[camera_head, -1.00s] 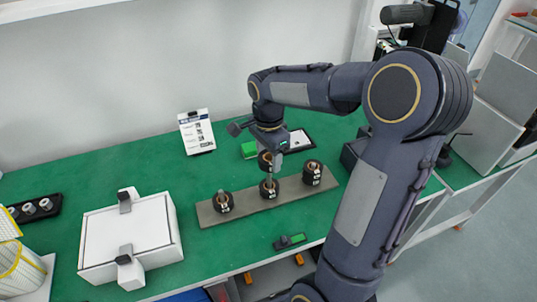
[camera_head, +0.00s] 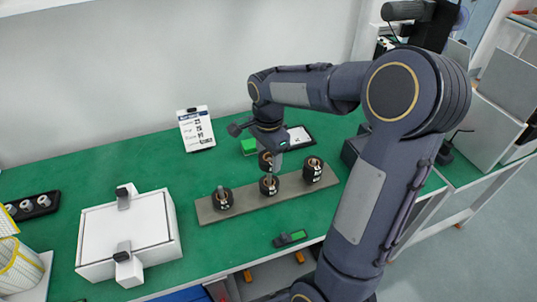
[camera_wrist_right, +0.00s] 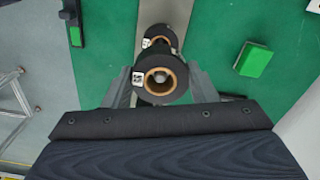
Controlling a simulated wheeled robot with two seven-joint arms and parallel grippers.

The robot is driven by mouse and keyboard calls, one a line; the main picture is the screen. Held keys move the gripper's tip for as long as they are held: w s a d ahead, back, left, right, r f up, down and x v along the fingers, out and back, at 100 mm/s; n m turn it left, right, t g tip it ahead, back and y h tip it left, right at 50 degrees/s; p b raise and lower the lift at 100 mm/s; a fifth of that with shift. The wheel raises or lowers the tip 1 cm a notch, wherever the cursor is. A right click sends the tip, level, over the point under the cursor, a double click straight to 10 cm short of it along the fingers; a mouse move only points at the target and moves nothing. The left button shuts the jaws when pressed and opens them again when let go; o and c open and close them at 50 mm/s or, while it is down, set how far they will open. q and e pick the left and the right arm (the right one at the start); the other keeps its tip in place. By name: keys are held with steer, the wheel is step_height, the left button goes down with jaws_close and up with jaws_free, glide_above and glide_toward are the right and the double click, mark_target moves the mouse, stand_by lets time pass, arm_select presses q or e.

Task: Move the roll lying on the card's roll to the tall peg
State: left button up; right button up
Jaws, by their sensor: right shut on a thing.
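My right gripper (camera_head: 268,150) is shut on a black roll (camera_head: 265,161) with a tan core and holds it above the middle peg of the grey board (camera_head: 240,209). The held roll (camera_wrist_right: 161,78) shows between the fingers in the right wrist view. Below it, another black roll (camera_head: 269,186) sits around the middle peg; it partly shows behind the held roll in the wrist view (camera_wrist_right: 158,38). A roll (camera_head: 222,199) sits on the left peg and a roll (camera_head: 312,170) at the right end. The card (camera_head: 197,129) stands behind, its print too small to read. My left gripper is not visible.
A white box (camera_head: 128,240) with grey latches stands left of the board. A green block (camera_head: 249,146) lies behind it and a dark device with a green face (camera_head: 291,238) in front. A black tray with rolls (camera_head: 32,206) is at far left.

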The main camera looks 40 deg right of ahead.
steer(key=shift+f+b, duration=2.5)
steer(key=shift+f, duration=0.85)
stand_by(1.1)
steer(key=o, duration=1.1)
steer(key=shift+c, duration=0.2)
step_height(320, 180, up, 7)
steer(key=shift+r, duration=0.4)
steer(key=shift+s+a+r, duration=0.1)
steer(key=shift+s, duration=0.05)
steer(key=s+a+f+n+t+y, duration=0.2)
steer(key=s+a+n+t, duration=0.3)
steer(key=s+a+n, duration=0.8)
steer(key=s+n+y, duration=0.1)
steer(key=s+n, duration=0.2)
steer(key=shift+s+n+t+y, duration=0.3)
steer(key=shift+s+n+y, duration=0.1)
